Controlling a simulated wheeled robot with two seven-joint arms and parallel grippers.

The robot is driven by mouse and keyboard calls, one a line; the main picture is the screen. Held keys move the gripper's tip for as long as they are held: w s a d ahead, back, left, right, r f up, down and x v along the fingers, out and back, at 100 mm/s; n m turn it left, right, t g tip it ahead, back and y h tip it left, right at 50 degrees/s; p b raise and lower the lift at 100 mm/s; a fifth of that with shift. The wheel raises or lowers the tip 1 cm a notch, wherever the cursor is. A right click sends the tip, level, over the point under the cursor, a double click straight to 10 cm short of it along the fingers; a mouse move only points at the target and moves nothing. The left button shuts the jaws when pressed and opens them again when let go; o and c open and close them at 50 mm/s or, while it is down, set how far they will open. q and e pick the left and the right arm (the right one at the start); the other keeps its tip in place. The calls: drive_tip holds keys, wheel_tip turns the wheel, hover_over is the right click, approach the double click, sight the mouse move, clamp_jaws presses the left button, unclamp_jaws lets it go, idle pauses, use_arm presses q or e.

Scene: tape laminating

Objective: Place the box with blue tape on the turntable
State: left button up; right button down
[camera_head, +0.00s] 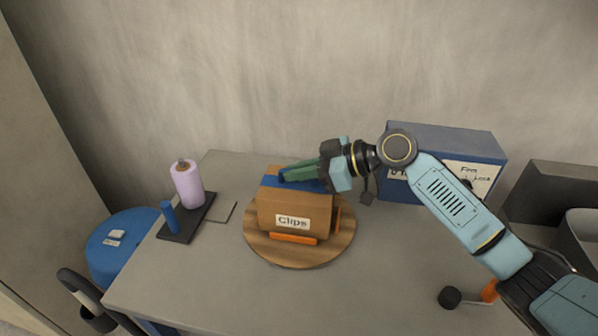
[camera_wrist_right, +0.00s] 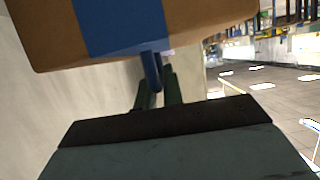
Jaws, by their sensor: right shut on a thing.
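The brown box with blue tape (camera_head: 290,208), labelled "Clips", is upright over the round wooden turntable (camera_head: 265,250), between orange holders (camera_head: 293,239). Whether its underside rests fully on the turntable is hard to tell. Blue tape runs over its top. My right gripper (camera_head: 284,176) reaches in from the right, its green fingers at the box's top. In the right wrist view the fingers (camera_wrist_right: 157,88) are shut on a narrow blue piece at the box's edge, below the taped box face (camera_wrist_right: 195,28). My left gripper is not in view.
A blue box (camera_head: 440,140) with white labels stands at the back right of the grey table (camera_head: 220,285). A pink roll (camera_head: 187,185) and a blue post (camera_head: 169,216) stand on a dark base at left. A blue round stool (camera_head: 105,265) is beyond the left edge.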

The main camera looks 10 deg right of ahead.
drive_tip(key=shift+r, duration=0.1)
drive_tip(key=c, duration=1.9)
unclamp_jaws()
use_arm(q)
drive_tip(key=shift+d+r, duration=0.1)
use_arm(e)
drive_tip(key=o, duration=0.4)
